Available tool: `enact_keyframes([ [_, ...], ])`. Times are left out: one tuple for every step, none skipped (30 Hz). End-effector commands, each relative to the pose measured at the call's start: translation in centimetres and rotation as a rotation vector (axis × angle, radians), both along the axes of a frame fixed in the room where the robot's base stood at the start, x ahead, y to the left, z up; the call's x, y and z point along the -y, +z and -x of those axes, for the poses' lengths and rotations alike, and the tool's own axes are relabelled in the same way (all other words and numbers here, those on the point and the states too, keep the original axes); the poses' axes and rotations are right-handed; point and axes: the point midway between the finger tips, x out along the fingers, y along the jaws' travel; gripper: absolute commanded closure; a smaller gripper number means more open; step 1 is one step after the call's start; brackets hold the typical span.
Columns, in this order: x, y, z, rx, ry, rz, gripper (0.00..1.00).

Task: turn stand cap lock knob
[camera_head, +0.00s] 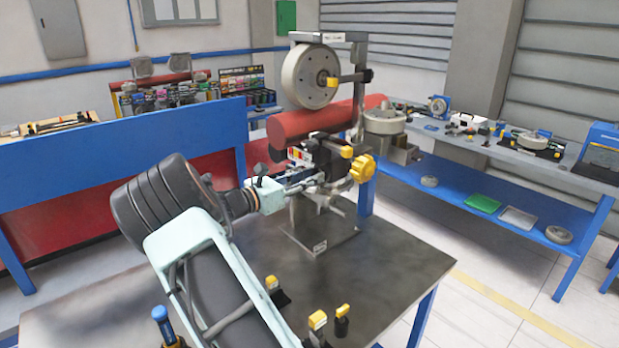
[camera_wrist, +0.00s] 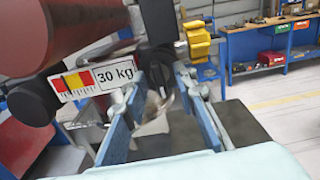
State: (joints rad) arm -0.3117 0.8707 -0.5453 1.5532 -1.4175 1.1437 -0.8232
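A stand with a metal column (camera_head: 306,222) rises from the dark table and carries a red cylinder (camera_head: 312,124). A yellow lobed knob (camera_head: 362,168) sits on its right side; a yellow knob also shows in the wrist view (camera_wrist: 198,42), beyond the right finger. A black knob-like part (camera_wrist: 158,74) shows between the fingertips. I cannot tell which of these is the cap lock knob. My gripper (camera_head: 312,180) is at the stand, below the cylinder. In the wrist view its blue-padded fingers (camera_wrist: 163,84) are spread apart on either side of the black part; contact is not clear.
A "30 kg" label plate (camera_wrist: 92,80) is close to the left finger. A grey wheel (camera_head: 308,78) hangs above the cylinder. Small yellow-topped pieces (camera_head: 317,320) stand near the table's front. A blue bench (camera_head: 497,190) stands behind at right.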

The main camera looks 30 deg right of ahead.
Motion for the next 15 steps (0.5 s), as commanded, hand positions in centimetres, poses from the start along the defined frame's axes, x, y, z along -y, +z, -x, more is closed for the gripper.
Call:
enact_keyframes([
  [0.0, 0.0, 0.0, 0.001, 0.000, 0.000, 0.74],
  [-0.1, 0.0, 0.0, 0.001, 0.001, 0.000, 0.74],
  [-0.3, 0.0, 0.0, 0.001, 0.001, 0.000, 0.74],
  [-0.6, 0.0, 0.0, 0.001, 0.002, 0.000, 0.74],
  [-0.9, 0.0, 0.0, 0.001, 0.003, -0.001, 0.74],
  [-1.4, 0.0, 0.1, 0.001, 0.004, -0.001, 0.74],
  [-1.9, 0.0, 0.1, 0.001, 0.003, -0.001, 0.74],
  [-2.4, 0.0, 0.2, 0.001, 0.003, -0.001, 0.74],
  [-3.3, 0.0, 0.3, 0.001, 0.005, -0.001, 0.74],
  [-3.9, 0.0, 0.4, 0.001, 0.005, -0.001, 0.74],
  [-4.5, 0.0, 0.5, 0.000, 0.005, 0.000, 0.74],
  [-5.4, 0.0, 0.6, 0.000, 0.005, -0.001, 0.74],
  [-6.1, 0.0, 0.7, 0.000, 0.004, -0.001, 0.74],
  [-6.7, 0.0, 0.8, 0.000, 0.004, 0.000, 0.74],
  [-7.5, 0.0, 1.0, 0.000, 0.004, 0.000, 0.74],
])
